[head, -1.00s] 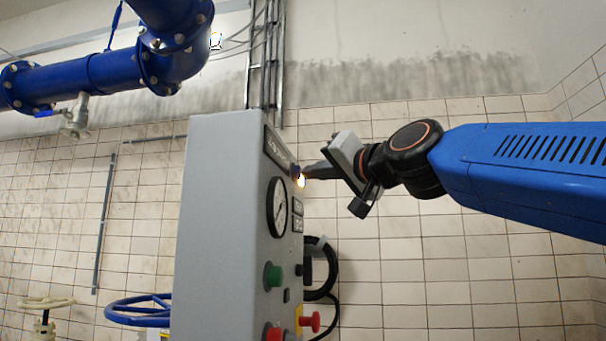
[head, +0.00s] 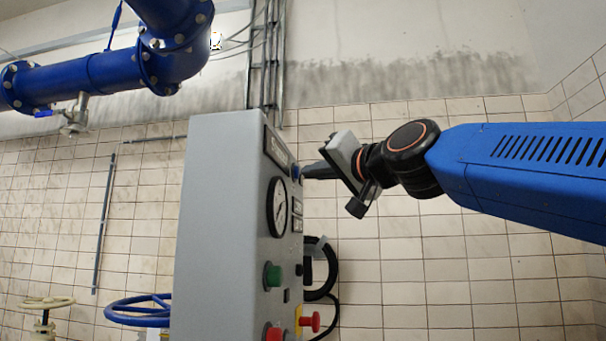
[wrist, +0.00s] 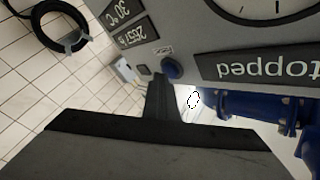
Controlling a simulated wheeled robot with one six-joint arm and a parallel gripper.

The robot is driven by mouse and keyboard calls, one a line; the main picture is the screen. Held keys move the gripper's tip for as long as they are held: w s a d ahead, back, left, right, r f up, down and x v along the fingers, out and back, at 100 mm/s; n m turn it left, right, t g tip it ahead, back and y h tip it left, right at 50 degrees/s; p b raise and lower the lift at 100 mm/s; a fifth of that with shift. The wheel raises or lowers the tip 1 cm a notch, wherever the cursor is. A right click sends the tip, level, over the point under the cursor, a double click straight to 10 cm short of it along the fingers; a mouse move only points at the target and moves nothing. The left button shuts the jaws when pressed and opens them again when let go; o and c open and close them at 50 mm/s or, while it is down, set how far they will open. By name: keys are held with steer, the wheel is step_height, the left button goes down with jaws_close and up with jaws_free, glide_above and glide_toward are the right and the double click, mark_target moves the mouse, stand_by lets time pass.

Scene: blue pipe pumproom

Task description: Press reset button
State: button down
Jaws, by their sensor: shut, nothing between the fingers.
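A grey control cabinet (head: 225,220) stands in the middle of the head view. A small round blue button (head: 296,171) is on its front face, high up, below the dark display; I take it as the reset button. The blue button also shows in the wrist view (wrist: 173,69), just past the fingertips. My gripper (head: 304,172) is shut and empty, its tips at the blue button in the head view. In the wrist view my gripper (wrist: 160,80) points at the panel right beside the button. I cannot tell whether it touches.
The panel also holds a dark display (wrist: 262,68) reading "topped", partly cut off, a round gauge (head: 277,207), a green button (head: 272,275), a red button (head: 274,333) and a red mushroom knob (head: 311,321). A blue pipe (head: 90,80) runs at upper left.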

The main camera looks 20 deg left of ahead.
steer(key=shift+d, duration=0.25)
steer(key=shift+w+d, duration=0.25)
steer(key=shift+d, duration=0.7)
steer(key=shift+w+d, duration=0.25)
steer(key=shift+d, duration=0.65)
steer(key=shift+w+d, duration=0.25)
steer(key=shift+d, duration=0.7)
